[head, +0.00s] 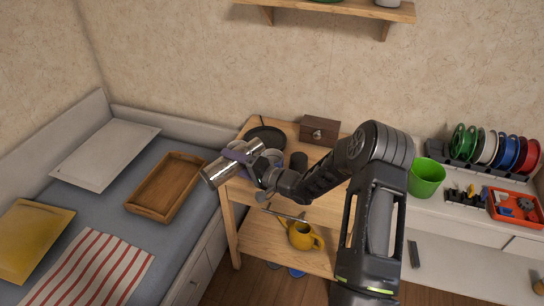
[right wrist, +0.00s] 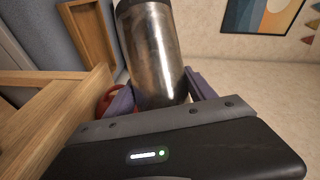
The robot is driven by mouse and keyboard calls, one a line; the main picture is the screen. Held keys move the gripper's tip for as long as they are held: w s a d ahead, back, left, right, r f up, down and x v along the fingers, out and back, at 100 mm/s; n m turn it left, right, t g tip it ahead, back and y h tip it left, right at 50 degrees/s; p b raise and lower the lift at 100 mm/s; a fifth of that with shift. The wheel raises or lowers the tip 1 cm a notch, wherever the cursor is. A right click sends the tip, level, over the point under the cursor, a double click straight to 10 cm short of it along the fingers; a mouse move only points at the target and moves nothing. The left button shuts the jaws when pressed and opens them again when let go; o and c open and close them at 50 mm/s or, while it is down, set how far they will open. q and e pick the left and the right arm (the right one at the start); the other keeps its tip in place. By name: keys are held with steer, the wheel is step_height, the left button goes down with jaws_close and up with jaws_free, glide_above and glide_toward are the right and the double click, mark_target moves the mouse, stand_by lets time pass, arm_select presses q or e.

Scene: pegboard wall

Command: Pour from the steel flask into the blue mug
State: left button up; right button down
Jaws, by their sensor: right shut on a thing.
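The steel flask (head: 220,169) is a shiny cylinder held in the air at the left end of the wooden side table. It lies well over on its side, with one end toward the lower left. My right gripper (head: 240,157) is shut around the flask's body. In the right wrist view the flask (right wrist: 152,55) stands between the purple-grey fingers (right wrist: 162,95), with a dark end at the top. I cannot make out a blue mug in either view. The flask, gripper and arm cover part of the tabletop. My left gripper is not in view.
The wooden table (head: 243,199) also bears a dark round pan (head: 266,134), a brown box (head: 319,129) and a dark cup (head: 298,160). A yellow watering can (head: 304,237) is on its lower shelf. A bed with a wooden tray (head: 150,207) is left; a green bucket (head: 426,178) is right.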

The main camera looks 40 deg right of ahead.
mark_target(237, 169)
steer(key=shift+r+m+y, duration=0.3)
steer(key=shift+r+m, duration=0.1)
steer(key=shift+r, duration=0.25)
stand_by(1.7)
steer(key=shift+f, duration=0.1)
stand_by(1.5)
steer(key=f+n+b, duration=0.1)
steer(key=f, duration=0.1)
steer(key=f+n+h+b, duration=0.1)
steer(key=n+b, duration=0.1)
steer(key=shift+d+f+g, duration=0.2)
steer(key=shift+f+g, duration=0.2)
steer(key=shift+d+f+n+h, duration=0.15)
steer(key=shift+f+n+h, duration=0.25)
steer(key=shift+n, duration=0.2)
steer(key=shift+r, duration=0.1)
